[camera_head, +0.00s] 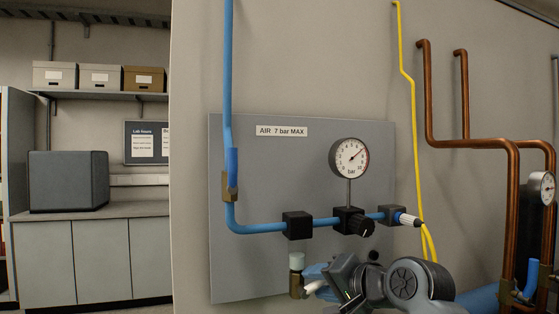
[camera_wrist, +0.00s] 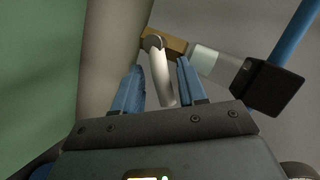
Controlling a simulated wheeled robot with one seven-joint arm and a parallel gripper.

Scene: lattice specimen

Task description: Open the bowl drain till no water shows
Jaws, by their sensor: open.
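The clear bowl (camera_head: 296,261) hangs low on the grey panel, with a brass drain valve (camera_head: 296,284) below it. In the wrist view the bowl (camera_wrist: 211,63) joins the brass drain valve (camera_wrist: 175,44), from which a pale metal lever (camera_wrist: 162,78) sticks out. My gripper (camera_wrist: 160,64) is open, with one blue finger on each side of the lever; I cannot tell whether either touches it. In the head view my gripper (camera_head: 312,279) is just right of the drain valve. The bowl looks pale; I cannot make out a water line.
A black block (camera_wrist: 268,90) and blue pipe (camera_wrist: 299,30) adjoin the bowl. Above my arm are a pressure gauge (camera_head: 350,158), a black regulator knob (camera_head: 361,225) and a yellow hose (camera_head: 413,120). Copper pipes (camera_head: 470,145) stand at right.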

